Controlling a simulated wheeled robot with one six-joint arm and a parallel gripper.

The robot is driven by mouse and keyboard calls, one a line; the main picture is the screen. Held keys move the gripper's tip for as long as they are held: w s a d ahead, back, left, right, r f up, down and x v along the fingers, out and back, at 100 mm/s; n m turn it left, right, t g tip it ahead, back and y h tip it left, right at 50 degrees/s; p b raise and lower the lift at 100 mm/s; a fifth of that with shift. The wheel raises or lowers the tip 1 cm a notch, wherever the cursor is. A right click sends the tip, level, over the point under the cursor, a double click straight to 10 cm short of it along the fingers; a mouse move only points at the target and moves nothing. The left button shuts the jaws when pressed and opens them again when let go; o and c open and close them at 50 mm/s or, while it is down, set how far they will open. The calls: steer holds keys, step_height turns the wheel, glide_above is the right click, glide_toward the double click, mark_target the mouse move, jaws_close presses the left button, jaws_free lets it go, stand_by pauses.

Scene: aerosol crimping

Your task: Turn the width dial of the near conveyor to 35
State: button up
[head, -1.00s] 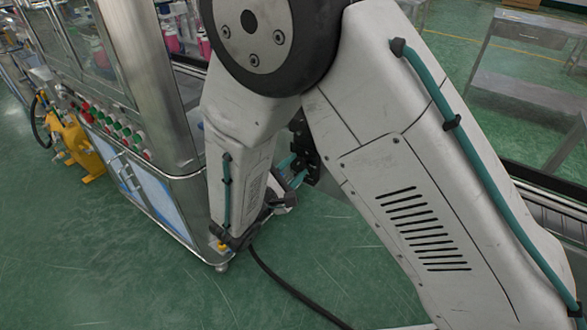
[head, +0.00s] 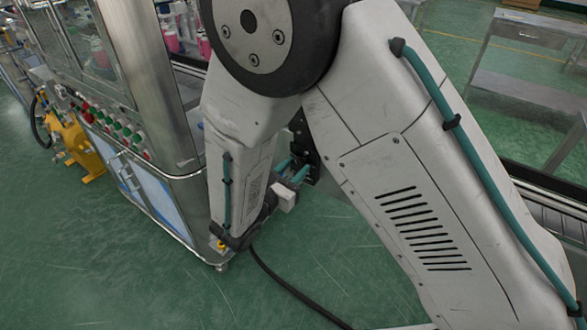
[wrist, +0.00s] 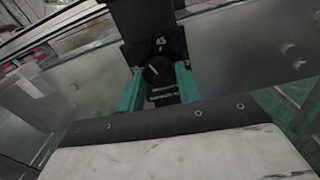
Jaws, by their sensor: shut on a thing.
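The width dial (wrist: 159,74) is a dark round knob with a pale pointer line, in the middle of the wrist view. It sits on a black plate (wrist: 158,50) with small pale digits above the knob that look like 45, though they are hard to read. The pointer line is tilted towards the upper left. My gripper (wrist: 157,78) has its two teal fingers on either side of the knob and is shut on it. In the head view my gripper (head: 293,172) shows partly behind my arm, and the knob cannot be made out there.
A metal conveyor side rail (wrist: 235,55) runs behind the plate. A steel machine cabinet (head: 150,190) with a row of buttons stands at left, with a yellow device (head: 75,145) beyond it. A steel table (head: 520,80) stands at the back right. Green floor is open in front.

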steer(key=n, duration=0.5)
steer(key=shift+n, duration=0.3)
steer(key=n, duration=0.5)
steer(key=shift+r+n, duration=0.1)
steer(key=shift+n, duration=0.2)
steer(key=shift+a, duration=0.1)
steer(key=o, duration=1)
steer(key=shift+c, duration=0.2)
steer(key=shift+s, duration=0.1)
steer(key=v, duration=0.7)
steer(key=shift+s+a, duration=0.25)
